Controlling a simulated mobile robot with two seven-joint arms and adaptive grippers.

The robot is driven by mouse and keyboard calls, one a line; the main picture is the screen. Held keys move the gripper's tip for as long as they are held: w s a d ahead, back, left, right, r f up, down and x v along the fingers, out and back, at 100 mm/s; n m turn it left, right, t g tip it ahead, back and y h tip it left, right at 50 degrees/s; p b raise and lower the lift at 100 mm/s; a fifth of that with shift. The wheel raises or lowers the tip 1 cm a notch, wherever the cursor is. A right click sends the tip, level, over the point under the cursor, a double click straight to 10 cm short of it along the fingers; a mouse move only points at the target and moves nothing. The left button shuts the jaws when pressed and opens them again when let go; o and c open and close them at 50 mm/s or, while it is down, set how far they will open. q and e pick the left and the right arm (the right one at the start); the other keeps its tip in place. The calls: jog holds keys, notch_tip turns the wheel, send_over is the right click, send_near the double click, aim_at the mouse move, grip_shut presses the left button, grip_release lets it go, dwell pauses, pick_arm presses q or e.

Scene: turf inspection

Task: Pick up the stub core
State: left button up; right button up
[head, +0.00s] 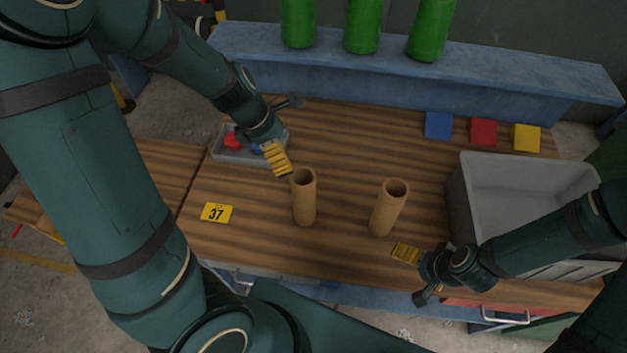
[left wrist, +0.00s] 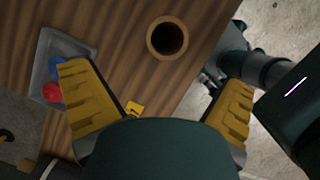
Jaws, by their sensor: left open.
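Two upright tan cardboard tubes stand on the wooden table, a left one (head: 303,197) and a right one (head: 388,208). I cannot tell which is the stub core; they look alike in width and close in height. My left gripper (head: 277,157) is open and empty, above the table just behind and left of the left tube. In the left wrist view one tube (left wrist: 167,38) shows its open top, ahead of the spread yellow fingers and apart from them. My right gripper (head: 406,253) is near the table's front edge, in front of the right tube; its finger gap is unclear.
A grey tray (head: 230,155) with red and blue items lies beneath my left arm. A large grey bin (head: 480,205) stands at right. Blue, red and yellow squares (head: 483,131) lie at the back, before a blue shelf (head: 300,70) bearing green cylinders.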

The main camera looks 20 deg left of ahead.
pick_arm(q)
send_over(306, 182)
jog(key=s+a, duration=0.2)
jog(key=f, duration=0.5)
jog(key=f+b, duration=0.1)
jog(key=f, duration=0.1)
jog(key=shift+d+f, duration=0.2)
jog(key=shift+d, duration=0.05)
jog(key=shift+w+d+f, duration=0.15)
jog(key=shift+f, duration=0.25)
jog(key=x, duration=0.1)
jog(key=b+x, duration=0.2)
jog(key=shift+s+d+f, duration=0.2)
jog(key=shift+f, duration=0.1)
jog(key=shift+w+d+f, duration=0.2)
jog(key=shift+w+f, duration=0.05)
jog(key=shift+f, duration=0.25)
pick_arm(e)
jog(key=f, duration=0.3)
jog(key=shift+s+f, duration=0.1)
jog(key=shift+s, duration=0.2)
pick_arm(q)
jog(key=shift+r, duration=0.1)
jog(key=shift+c, duration=0.6)
jog(key=c, duration=1.2)
